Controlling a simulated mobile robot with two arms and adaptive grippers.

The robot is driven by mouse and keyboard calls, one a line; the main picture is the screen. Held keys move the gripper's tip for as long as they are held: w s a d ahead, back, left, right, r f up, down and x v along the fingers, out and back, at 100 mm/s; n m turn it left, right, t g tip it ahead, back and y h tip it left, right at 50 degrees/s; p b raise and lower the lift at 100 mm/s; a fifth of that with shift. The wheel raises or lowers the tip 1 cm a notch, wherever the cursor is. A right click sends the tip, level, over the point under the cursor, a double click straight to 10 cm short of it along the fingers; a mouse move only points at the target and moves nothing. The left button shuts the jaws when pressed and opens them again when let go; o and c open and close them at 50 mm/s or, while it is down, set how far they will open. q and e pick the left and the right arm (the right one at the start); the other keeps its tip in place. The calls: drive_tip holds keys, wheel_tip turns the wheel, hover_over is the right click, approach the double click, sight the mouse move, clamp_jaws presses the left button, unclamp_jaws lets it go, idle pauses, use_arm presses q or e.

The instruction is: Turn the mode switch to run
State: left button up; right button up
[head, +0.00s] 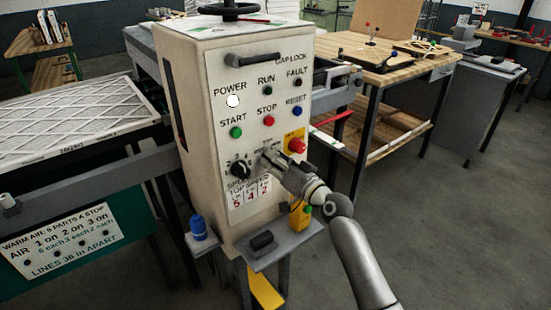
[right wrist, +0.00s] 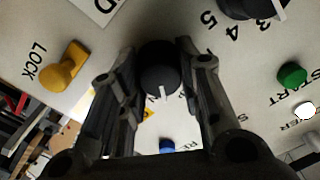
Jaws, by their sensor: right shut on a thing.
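The control panel (head: 215,75) is a cream cabinet face with labelled buttons and lamps. My right gripper (head: 268,158) reaches its lower middle from the right. In the right wrist view, the two fingers of my right gripper (right wrist: 158,50) stand on either side of a round black switch knob (right wrist: 161,82) with a short white pointer mark. The gripper is shut on this knob. In the head view the gripper covers the knob and most of its label, so I cannot read which setting it points to. The POWER lamp (head: 233,101) is white; the RUN lamp (head: 267,90) looks dark. My left gripper is not in view.
A black numbered dial (head: 241,169) is just left of my gripper, and a red button on yellow (head: 297,145) just right. A yellow LOCK handle (right wrist: 65,68) is close by in the wrist view. A grey shelf (head: 285,247) juts out below. The floor at right is clear.

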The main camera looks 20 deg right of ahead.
drive_tip(key=shift+m+p, duration=0.3)
drive_tip(key=shift+m, duration=0.9)
drive_tip(key=o, duration=1.1)
drive_tip(key=shift+c, duration=0.2)
drive_tip(key=shift+s, duration=0.1)
drive_tip(key=v, duration=1.1)
drive_tip(key=shift+s+d, duration=0.15)
drive_tip(key=shift+s, duration=0.25)
